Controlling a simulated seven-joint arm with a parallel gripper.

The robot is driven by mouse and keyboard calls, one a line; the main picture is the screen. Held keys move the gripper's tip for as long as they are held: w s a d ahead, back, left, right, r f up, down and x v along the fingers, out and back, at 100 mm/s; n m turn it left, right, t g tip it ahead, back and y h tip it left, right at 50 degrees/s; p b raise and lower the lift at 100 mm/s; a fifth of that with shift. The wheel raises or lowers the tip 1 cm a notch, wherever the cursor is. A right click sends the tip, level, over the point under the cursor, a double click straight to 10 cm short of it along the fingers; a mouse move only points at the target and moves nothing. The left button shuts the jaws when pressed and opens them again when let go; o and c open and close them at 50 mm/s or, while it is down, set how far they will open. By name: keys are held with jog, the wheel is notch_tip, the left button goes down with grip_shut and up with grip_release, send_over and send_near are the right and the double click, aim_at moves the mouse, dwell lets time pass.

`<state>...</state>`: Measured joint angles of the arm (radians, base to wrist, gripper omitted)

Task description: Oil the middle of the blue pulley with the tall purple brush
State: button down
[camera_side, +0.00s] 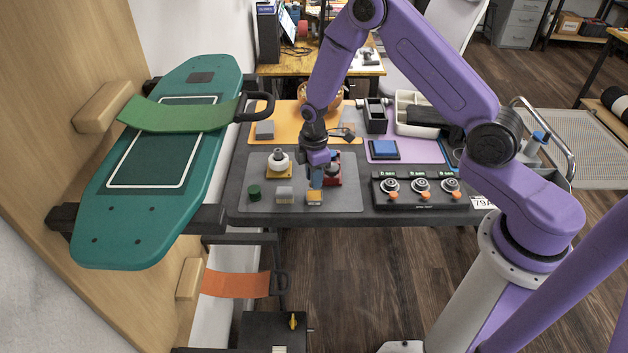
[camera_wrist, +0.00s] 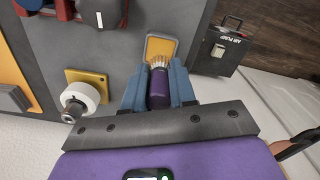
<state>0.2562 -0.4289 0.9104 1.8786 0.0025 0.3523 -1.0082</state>
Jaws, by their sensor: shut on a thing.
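My gripper (camera_wrist: 158,88) is shut on a purple brush (camera_wrist: 159,88) with pale bristles, which point away from my wrist. In the side view my gripper (camera_side: 316,180) is low over the grey mat (camera_side: 345,200), and the brush is not clear there. The block also shows at the mat's front in the side view (camera_side: 314,198).
A black knob panel (camera_side: 420,190) is to the right. The teal board (camera_side: 160,165) stands at the left.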

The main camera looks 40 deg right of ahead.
jog(key=shift+r, duration=1.6)
